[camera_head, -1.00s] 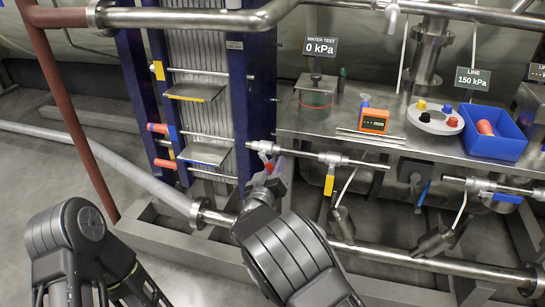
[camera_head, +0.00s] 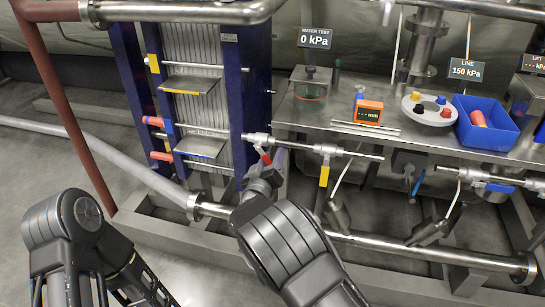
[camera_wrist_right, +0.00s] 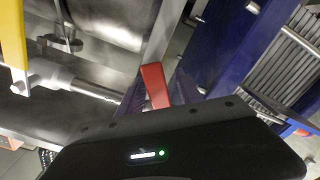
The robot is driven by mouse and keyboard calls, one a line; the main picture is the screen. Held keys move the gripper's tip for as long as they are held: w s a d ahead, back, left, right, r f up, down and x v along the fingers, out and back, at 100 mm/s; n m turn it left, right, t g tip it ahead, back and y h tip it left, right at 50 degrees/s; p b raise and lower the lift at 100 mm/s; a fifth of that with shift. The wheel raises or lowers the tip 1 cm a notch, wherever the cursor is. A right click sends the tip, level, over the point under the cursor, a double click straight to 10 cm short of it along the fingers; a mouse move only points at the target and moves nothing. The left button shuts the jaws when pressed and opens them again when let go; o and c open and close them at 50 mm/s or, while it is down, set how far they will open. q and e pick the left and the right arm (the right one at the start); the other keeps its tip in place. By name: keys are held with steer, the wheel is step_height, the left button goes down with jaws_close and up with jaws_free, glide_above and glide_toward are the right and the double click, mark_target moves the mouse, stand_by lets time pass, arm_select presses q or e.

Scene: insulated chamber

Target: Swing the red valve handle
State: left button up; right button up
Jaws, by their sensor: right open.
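The red valve handle (camera_head: 265,156) is a short lever on the horizontal pipe, just right of the blue plate frame. In the right wrist view the red handle (camera_wrist_right: 155,85) stands upright just beyond the dark gripper body, which hides its lower end. My right gripper (camera_head: 264,172) is at the handle, mostly hidden behind my own arm in the head view. It is open; I cannot tell whether its fingers surround or touch the handle. My left arm is at the lower left, and its gripper is not visible.
A yellow handle (camera_head: 324,175) hangs from the same pipe to the right; it also shows in the right wrist view (camera_wrist_right: 14,45). The blue plate frame (camera_head: 238,110) stands close on the left. A steel bench (camera_head: 330,112) carries a blue bin (camera_head: 487,136).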

steer(key=p+v, duration=0.1)
steer(key=v, duration=0.7)
